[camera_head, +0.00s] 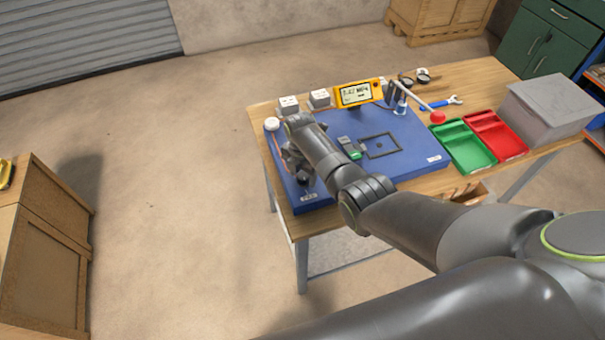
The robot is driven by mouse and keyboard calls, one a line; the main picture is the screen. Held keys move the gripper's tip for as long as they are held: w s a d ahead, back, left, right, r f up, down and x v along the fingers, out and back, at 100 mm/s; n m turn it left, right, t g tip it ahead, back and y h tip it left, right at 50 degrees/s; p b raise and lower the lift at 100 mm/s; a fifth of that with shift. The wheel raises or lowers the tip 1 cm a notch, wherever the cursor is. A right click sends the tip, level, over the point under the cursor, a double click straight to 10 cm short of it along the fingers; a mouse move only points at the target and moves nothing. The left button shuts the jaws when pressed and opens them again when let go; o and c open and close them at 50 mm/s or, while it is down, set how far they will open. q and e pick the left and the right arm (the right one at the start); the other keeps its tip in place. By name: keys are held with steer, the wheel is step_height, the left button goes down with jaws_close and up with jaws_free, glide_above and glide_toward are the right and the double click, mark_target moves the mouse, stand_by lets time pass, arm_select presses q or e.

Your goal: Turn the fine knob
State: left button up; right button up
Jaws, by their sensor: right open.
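The blue board (425,142) lies on the wooden table and carries the task's fittings. My right arm reaches in from the right across the board. Its gripper (297,165) is over the left part of the board, pointing down, and is open. A small dark round knob (303,179) shows beside the gripper near the board's front left; I cannot tell if it is the fine knob or if the fingers touch it. The wrist hides much of the fittings there. A yellow meter (358,93) with a lit display stands at the board's back edge. My left gripper is not in view.
A white round cap (272,124) is at the board's left edge. A lever with a red ball end (437,117) rises at the back right. Green (463,147) and red (497,134) trays and a grey box (550,108) stand on the right. The floor left of the table is clear.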

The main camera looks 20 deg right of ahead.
steer(key=c, duration=1)
steer(key=shift+m, duration=0.3)
